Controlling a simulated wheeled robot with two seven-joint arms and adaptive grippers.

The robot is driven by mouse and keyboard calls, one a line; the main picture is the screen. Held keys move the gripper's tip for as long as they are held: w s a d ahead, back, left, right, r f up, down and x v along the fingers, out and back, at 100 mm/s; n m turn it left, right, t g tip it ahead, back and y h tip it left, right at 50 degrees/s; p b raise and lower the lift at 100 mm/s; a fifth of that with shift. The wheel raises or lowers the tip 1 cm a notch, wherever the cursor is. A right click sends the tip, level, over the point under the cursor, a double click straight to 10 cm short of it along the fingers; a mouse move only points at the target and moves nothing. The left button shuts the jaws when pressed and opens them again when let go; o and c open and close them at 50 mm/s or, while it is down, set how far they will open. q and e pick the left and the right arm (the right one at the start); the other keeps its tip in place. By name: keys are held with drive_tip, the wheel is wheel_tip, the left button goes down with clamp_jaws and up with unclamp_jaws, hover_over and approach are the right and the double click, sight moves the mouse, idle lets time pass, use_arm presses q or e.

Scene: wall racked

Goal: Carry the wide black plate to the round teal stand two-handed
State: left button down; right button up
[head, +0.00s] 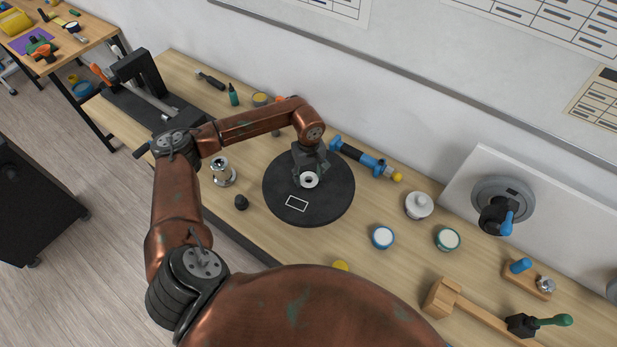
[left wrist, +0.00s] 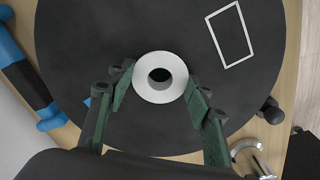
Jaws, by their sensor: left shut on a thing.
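The wide black plate (head: 325,205) lies on the wooden bench, with a white outlined rectangle on its top. It fills much of the left wrist view (left wrist: 110,35). My left gripper (head: 310,174) reaches down over the plate and is shut on a white ring (left wrist: 160,58) with a dark hole, near the plate's middle. In the left wrist view the green-padded fingers (left wrist: 160,88) are on both sides of the ring. I cannot tell whether the ring is fixed to the plate. My right gripper is not in view. No large teal stand shows clearly; a small round teal-rimmed piece (head: 447,239) sits right of the plate.
A blue tool (head: 365,158) lies close behind the plate. A metal fitting (head: 222,172) and black knob (head: 241,202) are at its left. A white lidded pot (head: 419,206) and blue-rimmed tin (head: 382,237) are at its right. A wooden mallet (head: 470,312) lies farther right.

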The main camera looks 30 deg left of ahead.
use_arm(q)
drive_tip(key=shift+w+r+m+b, duration=0.1)
drive_tip(key=shift+m+b, duration=0.75)
drive_tip(key=shift+m, duration=0.15)
drive_tip(key=shift+a, duration=0.1)
idle(0.3)
drive_tip(key=c, duration=1.3)
unclamp_jaws()
drive_tip(key=o, duration=0.4)
drive_tip(key=shift+s+f, duration=0.25)
wheel_tip(320, 180, up, 12)
drive_tip(key=shift+w+r, duration=0.1)
drive_tip(key=shift+r, duration=0.1)
